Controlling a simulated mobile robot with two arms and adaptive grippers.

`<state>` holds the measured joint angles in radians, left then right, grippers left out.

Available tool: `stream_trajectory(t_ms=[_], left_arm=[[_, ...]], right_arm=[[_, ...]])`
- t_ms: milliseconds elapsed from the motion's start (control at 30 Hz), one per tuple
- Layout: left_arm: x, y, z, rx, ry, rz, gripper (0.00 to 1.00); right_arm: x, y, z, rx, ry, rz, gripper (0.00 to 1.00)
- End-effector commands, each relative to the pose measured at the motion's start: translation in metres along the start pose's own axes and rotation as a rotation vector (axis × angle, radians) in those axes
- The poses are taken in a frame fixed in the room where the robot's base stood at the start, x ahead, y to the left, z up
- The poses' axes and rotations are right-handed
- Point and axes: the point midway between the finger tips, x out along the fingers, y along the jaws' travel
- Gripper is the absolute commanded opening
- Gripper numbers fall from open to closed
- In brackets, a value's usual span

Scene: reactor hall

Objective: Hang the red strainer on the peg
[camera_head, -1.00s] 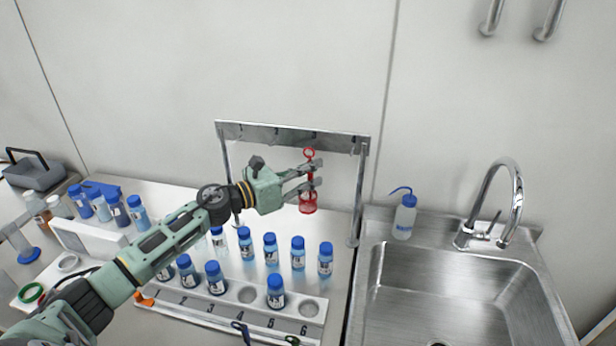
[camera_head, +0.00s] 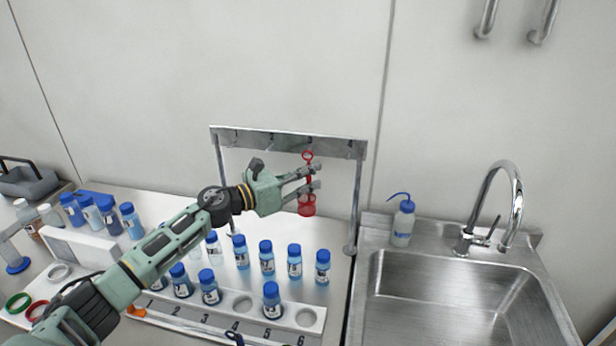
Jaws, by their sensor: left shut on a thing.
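The red strainer (camera_head: 307,207) hangs upright from my left gripper (camera_head: 311,180), which is shut on its handle. Its ring at the top shows above the fingers, and its basket hangs below them. The ring is in front of the metal rack bar (camera_head: 290,143), near the pegs on the bar's right half. A peg (camera_head: 350,147) shows at the bar's right end. I cannot tell whether the ring touches a peg; it does not clearly sit on one. My right gripper is out of view.
Several blue-capped bottles (camera_head: 294,262) stand below the rack, some in a numbered white holder (camera_head: 243,303). A wash bottle (camera_head: 403,222) and a steel sink (camera_head: 450,300) with a faucet (camera_head: 513,190) are on the right. Coloured rings (camera_head: 18,303) lie at the lower left.

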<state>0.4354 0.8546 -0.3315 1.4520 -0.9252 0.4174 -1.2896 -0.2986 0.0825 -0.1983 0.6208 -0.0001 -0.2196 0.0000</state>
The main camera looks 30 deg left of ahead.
Motion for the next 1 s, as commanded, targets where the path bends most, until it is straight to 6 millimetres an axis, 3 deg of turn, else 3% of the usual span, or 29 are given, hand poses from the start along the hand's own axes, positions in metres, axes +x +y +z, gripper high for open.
stream_trajectory(t_ms=[333,367,600,1000], left_arm=[[-0.0003,0.0000,-0.0019,0.000,0.003,0.000,0.00],[-0.0003,0.0000,-0.0019,-0.001,0.003,0.000,0.13],[-0.0002,0.0000,-0.0012,0.000,0.002,0.000,0.32],[-0.0067,0.0002,-0.0011,0.000,0.001,0.001,0.32]], right_arm=[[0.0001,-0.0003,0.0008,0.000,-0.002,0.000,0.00],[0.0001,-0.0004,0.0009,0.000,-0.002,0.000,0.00],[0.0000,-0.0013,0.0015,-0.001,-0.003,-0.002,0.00],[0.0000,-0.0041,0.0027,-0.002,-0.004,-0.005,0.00]])
